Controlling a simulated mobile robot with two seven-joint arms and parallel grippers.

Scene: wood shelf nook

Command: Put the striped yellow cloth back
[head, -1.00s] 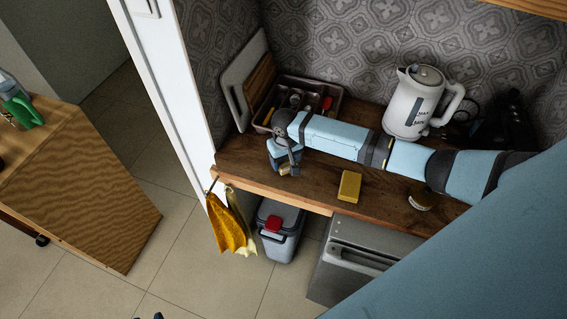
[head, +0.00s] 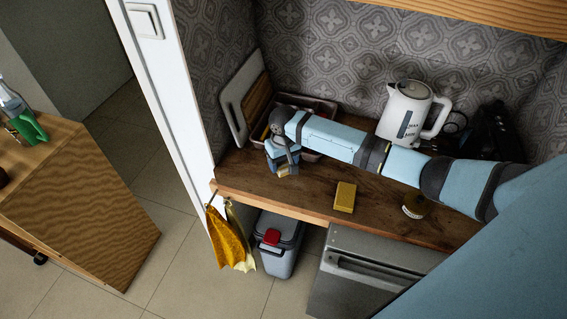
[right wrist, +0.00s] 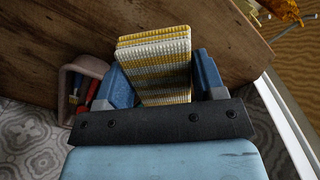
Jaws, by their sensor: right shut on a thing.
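The striped yellow cloth (right wrist: 155,68), a folded block with yellow, white and grey bands, sits between the two blue fingers of my right gripper (right wrist: 161,82) in the right wrist view. The fingers are shut on it. In the head view, my right gripper (head: 284,164) is over the left part of the wooden counter (head: 311,198), in front of the dish tray. Only a small pale bit of the cloth shows there, and I cannot tell whether it touches the counter. My left gripper is out of view.
A yellow sponge (head: 345,197) and a round brush (head: 413,205) lie on the counter. A white kettle (head: 405,112) stands behind my right arm. A tray (head: 323,105) and upright boards (head: 245,98) are at the back left. Orange and pale yellow cloths (head: 228,240) hang at the counter's left end, beside a bin (head: 280,250).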

